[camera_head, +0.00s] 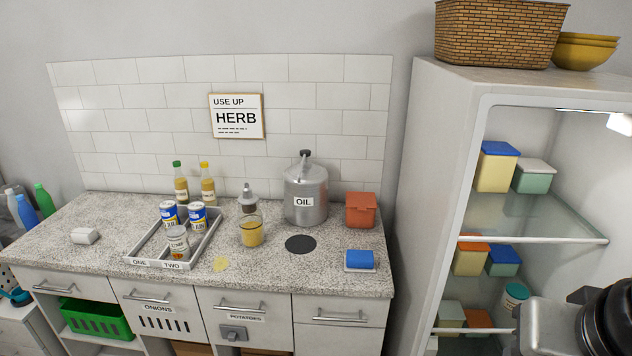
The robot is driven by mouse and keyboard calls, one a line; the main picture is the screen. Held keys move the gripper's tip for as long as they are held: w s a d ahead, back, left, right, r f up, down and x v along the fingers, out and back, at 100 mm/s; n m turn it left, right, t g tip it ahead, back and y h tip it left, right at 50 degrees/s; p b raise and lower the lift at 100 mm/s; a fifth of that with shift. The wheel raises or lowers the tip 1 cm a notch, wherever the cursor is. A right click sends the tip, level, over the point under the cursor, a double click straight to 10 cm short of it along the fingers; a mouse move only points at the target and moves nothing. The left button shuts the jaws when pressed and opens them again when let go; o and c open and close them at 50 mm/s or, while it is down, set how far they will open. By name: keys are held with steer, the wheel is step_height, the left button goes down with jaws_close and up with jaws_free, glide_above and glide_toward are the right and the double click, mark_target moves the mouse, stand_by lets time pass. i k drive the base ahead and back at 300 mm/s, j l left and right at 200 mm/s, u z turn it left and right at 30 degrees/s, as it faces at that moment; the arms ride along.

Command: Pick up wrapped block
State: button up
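A small whitish block (84,236), which looks like the wrapped block, lies on the speckled countertop (75,262) near its left end. It is clear of the things around it, and its wrapping is too small to make out in detail. Part of my arm shows at the lower right in front of the open fridge, far from the block. My gripper's fingers are not in view.
A grey divided tray (143,262) holds several cans and a jar. Bare counter surrounds the whitish block.

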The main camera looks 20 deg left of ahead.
mark_target(83, 236)
steer(key=u, duration=2.3)
steer(key=i+z, duration=0.1)
steer(key=z, duration=0.35)
steer(key=i+j+z, duration=0.1)
steer(key=z, duration=0.3)
steer(key=i+j+z, duration=0.2)
steer(key=j, duration=0.15)
steer(key=i+j+z, duration=0.2)
steer(key=j, duration=0.15)
steer(key=j+z, duration=0.2)
steer(key=j, duration=0.15)
steer(key=i+j, duration=0.15)
steer(key=j, duration=0.3)
steer(key=i+j+z, duration=0.1)
steer(key=j, duration=0.3)
steer(key=i+j+z, duration=0.1)
steer(key=j, duration=0.35)
steer(key=i+j, duration=0.15)
steer(key=j, duration=0.3)
steer(key=i+j+z, duration=0.1)
steer(key=j, duration=0.75)
steer(key=i+j, duration=0.15)
steer(key=j, duration=0.3)
steer(key=j+u, duration=0.1)
steer(key=j, duration=0.3)
steer(key=i+j, duration=0.15)
steer(key=j, duration=0.25)
